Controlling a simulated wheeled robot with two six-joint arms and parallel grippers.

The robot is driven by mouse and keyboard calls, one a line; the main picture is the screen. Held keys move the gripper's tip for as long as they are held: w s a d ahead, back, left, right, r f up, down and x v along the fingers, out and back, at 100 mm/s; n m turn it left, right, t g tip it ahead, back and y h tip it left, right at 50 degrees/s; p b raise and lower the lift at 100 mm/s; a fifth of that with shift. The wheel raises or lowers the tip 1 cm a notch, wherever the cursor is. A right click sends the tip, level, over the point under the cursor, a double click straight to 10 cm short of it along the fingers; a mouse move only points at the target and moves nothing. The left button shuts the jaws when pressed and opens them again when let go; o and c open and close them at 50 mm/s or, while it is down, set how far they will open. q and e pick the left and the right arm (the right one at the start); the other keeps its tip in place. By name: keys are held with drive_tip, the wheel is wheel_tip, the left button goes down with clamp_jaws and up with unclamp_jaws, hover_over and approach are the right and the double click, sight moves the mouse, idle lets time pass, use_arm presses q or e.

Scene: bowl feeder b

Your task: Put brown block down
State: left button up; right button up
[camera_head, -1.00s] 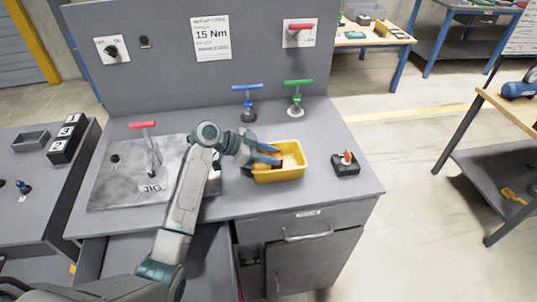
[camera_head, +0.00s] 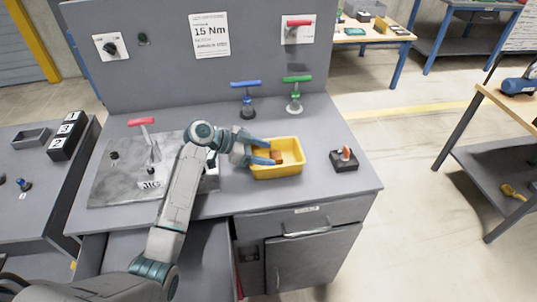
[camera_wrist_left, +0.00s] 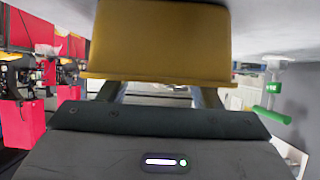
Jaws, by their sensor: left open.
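The yellow bin (camera_head: 290,171) sits on the grey workbench. A brown-orange block (camera_head: 277,157) shows inside it, just ahead of my left fingertips. My left gripper (camera_head: 270,153) reaches in from the left over the bin's left rim, with its blue fingers spread apart. It is open, and no block shows between its fingers. In the left wrist view the yellow bin (camera_wrist_left: 160,40) fills the top middle and hides the fingertips and the block. My right gripper is in neither view.
A metal plate (camera_head: 105,190) with a red-handled lever (camera_head: 141,122) is left of my arm. Blue (camera_head: 246,86) and green (camera_head: 297,80) T-handles stand behind the bin. A black box with an orange switch (camera_head: 344,160) is to the right. The bench's front right is clear.

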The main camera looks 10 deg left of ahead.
use_arm(q)
drive_tip(key=b+v, duration=0.2)
drive_tip(key=v, duration=0.8)
drive_tip(key=shift+a, duration=0.1)
